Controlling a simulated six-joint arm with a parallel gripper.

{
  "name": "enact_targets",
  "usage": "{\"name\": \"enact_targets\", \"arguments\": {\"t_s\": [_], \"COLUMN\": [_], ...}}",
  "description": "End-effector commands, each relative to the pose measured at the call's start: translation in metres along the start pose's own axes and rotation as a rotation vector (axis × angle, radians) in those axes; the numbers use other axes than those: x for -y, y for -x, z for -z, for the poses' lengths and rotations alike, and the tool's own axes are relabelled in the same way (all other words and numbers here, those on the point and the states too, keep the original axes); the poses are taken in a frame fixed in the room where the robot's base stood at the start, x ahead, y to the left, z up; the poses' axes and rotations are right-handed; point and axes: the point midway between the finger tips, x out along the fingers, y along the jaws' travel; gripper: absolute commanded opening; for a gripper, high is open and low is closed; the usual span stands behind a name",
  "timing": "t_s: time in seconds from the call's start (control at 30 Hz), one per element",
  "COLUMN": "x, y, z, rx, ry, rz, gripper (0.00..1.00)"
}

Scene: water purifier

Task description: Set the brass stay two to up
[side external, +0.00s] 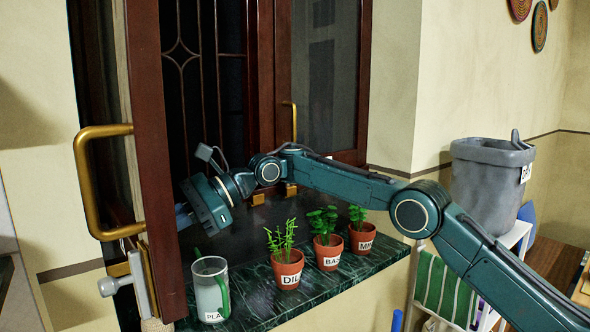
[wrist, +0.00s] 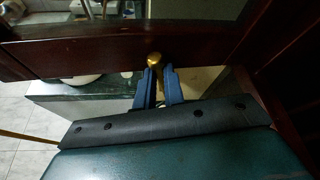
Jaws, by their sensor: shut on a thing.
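A brass piece with a round knob (wrist: 154,60) shows in the wrist view against the lower dark red window rail, and I take it as the brass stay. My gripper (wrist: 159,84) has its blue fingers closed on either side of it, just below the knob. The lower part of the brass piece is hidden by the fingers. In the side external view my gripper (side external: 182,215) is at the inner side of the open window leaf (side external: 152,150), low down. What it holds is hidden there. I cannot tell the stay's number.
A large brass handle (side external: 84,185) is on the open leaf. A grey bin (side external: 488,185) stands at right.

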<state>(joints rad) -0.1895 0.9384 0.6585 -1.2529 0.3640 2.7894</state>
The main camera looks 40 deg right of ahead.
Motion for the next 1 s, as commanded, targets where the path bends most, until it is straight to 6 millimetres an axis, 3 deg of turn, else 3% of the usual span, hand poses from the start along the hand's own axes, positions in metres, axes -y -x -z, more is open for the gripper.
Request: {"name": "enact_targets", "arguments": {"t_s": [0.87,0.9,1.0], "x": [0.0047,0.0046,0.0044], "y": [0.0008,0.0008,0.0007], "z": [-0.0032,-0.0031,-0.0024], "rx": [0.001,0.001,0.0], "ry": [-0.066,-0.066,-0.067], "rz": [-0.02,-0.021,-0.022], "gripper": [0.0,0.17,0.33]}}
